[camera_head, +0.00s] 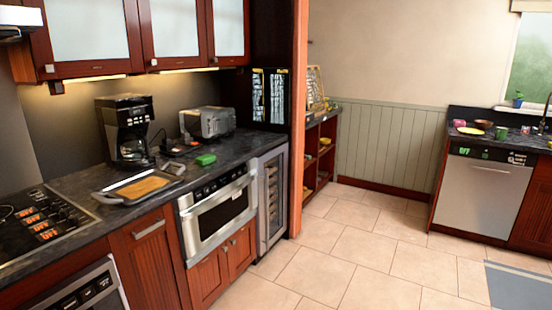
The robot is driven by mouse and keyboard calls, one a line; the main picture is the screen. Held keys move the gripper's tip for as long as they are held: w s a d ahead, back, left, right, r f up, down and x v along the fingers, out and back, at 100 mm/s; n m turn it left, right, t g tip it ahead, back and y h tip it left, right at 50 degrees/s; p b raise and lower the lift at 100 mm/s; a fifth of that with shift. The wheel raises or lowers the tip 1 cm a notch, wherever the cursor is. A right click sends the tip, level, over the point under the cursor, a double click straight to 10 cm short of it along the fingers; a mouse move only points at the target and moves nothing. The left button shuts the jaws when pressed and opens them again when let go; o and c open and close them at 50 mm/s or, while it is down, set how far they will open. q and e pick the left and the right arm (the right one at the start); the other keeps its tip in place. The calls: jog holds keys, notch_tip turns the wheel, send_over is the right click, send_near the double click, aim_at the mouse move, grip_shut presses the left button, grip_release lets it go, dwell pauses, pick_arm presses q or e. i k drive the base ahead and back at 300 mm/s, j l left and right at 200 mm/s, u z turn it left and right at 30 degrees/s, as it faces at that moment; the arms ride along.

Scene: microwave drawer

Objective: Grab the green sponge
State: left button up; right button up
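A small green sponge (205,160) lies flat on the dark stone counter (232,149), above the microwave drawer and in front of the toaster. Nothing touches it, and its top and front side show. Neither of my grippers shows in the head view, so I cannot see whether they are open or shut. The built-in microwave drawer (219,213) below the counter is closed.
A tray (108,197) with a tan board, a coffee maker (128,128) and a silver toaster (208,122) stand around the sponge. A cooktop (38,222) is at the left. The tiled floor (345,262) before the counter is clear. A dishwasher (482,195) stands far right.

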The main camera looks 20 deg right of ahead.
aim_at(205, 160)
jog(key=z, duration=0.25)
jog(key=i+l+z, duration=0.35)
jog(key=i, duration=0.35)
jog(key=i+l+z, duration=0.3)
jog(key=i, duration=0.45)
jog(key=i+l+z, duration=0.1)
jog(key=i+z, duration=0.25)
jog(key=i, duration=0.45)
jog(key=i+u, duration=0.4)
jog(key=i+l+u, duration=0.2)
jog(key=u, duration=0.25)
jog(key=i+l+u, duration=0.4)
jog(key=k+j, duration=0.05)
jog(key=j, duration=0.05)
